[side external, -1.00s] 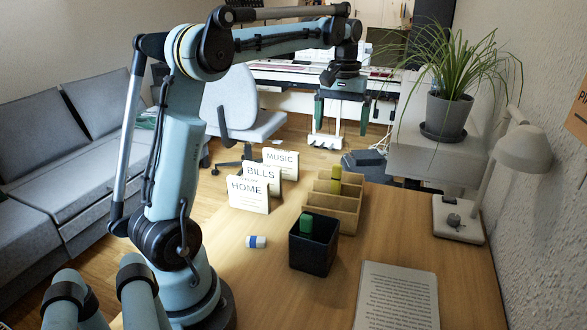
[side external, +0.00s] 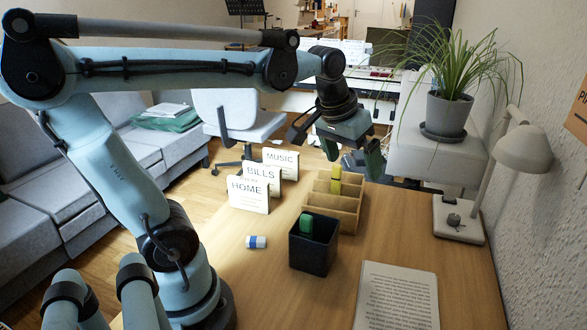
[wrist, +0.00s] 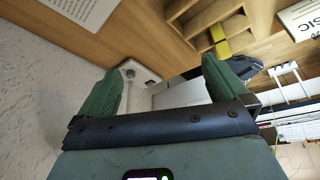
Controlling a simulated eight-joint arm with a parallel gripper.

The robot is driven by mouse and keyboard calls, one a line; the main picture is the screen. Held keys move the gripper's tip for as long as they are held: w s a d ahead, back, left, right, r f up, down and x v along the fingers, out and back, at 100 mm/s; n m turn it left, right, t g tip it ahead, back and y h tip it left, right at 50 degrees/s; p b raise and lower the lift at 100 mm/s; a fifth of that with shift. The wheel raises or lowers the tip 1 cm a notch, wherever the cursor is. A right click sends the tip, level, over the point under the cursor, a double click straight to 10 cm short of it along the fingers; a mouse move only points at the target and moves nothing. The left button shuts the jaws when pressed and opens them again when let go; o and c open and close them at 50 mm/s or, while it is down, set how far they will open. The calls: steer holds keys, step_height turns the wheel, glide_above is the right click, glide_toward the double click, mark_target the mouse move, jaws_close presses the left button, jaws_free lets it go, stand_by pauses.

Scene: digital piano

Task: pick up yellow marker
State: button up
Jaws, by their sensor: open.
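The yellow marker (side external: 336,180) stands upright in a rear compartment of the wooden organizer (side external: 350,222) on the desk. Its lower part is hidden by the compartment wall. In the wrist view the yellow marker (wrist: 222,45) shows at the upper right, beyond the right finger. My gripper (side external: 352,152) is open and empty, with green fingers spread and tilted. In the side view it appears above and behind the marker, apart from it. In the wrist view my gripper (wrist: 158,82) has nothing between its fingers but background.
A dark cup (side external: 313,248) with a green item (side external: 306,225) stands in front of the organizer. Label cards (side external: 262,180) stand to its left, with a blue-white eraser-like item (side external: 256,242) nearby. A paper stack (side external: 396,298), lamp (side external: 522,150) and potted plant (side external: 447,112) are at right.

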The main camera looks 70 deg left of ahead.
steer(key=s+d+f+m+t, duration=0.2)
steer(key=s+d+f+m, duration=0.1)
steer(key=s+d+f, duration=0.2)
steer(key=shift+f+h, duration=0.3)
steer(key=shift+f, duration=0.05)
steer(key=shift+s+d+f, duration=0.15)
steer(key=shift+d+f, duration=0.05)
steer(key=shift+d, duration=0.05)
steer(key=shift+c, duration=0.8)
steer(key=shift+f+t, duration=0.1)
steer(key=shift+t, duration=0.2)
steer(key=shift+c, duration=1.2)
steer(key=c, duration=0.6)
